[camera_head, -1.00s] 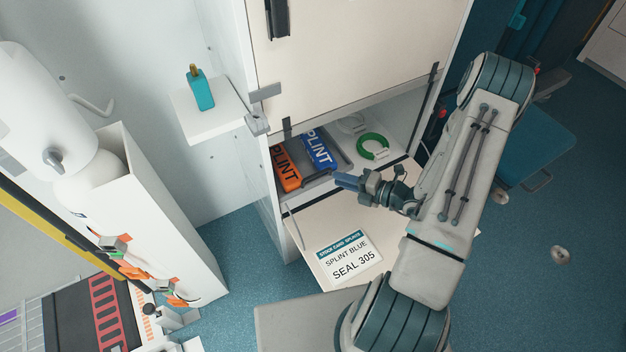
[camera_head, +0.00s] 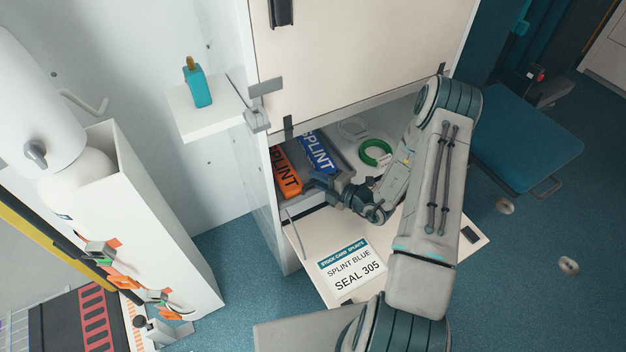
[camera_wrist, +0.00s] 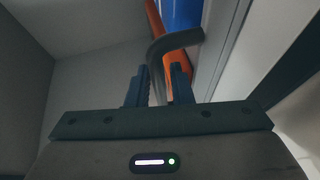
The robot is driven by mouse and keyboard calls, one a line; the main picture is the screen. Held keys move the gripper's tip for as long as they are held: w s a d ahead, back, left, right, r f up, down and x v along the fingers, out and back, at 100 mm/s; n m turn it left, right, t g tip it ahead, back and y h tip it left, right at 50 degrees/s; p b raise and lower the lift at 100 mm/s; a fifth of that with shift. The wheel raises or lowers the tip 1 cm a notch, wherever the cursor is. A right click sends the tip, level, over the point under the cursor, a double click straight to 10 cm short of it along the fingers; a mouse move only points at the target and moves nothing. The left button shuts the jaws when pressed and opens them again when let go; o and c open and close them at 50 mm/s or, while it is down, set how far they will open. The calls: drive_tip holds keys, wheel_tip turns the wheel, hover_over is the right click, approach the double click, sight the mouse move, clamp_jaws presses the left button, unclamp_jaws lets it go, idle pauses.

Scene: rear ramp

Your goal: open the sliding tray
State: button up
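The sliding tray (camera_head: 346,158) is a grey shelf low in the white cabinet, behind a folded-down flap. It carries an orange splint (camera_head: 286,172), a blue splint (camera_head: 318,152) and a green ring (camera_head: 375,153). My gripper (camera_head: 312,182) is at the tray's front edge, by the orange splint. In the wrist view, a bent grey handle bar (camera_wrist: 176,42) runs between the two fingers of my gripper (camera_wrist: 159,82). The fingers are close on either side of the bar; whether they press on it is not clear. My gripper hides part of the tray front.
The lowered flap (camera_head: 312,245) bears a card (camera_head: 351,266) reading "SPLINT BLUE SEAL 305". A small wall shelf (camera_head: 205,118) with a teal bottle (camera_head: 197,84) is at left. A teal seat (camera_head: 525,140) is at right.

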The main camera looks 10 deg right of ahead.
drive_tip(key=shift+x, duration=0.8)
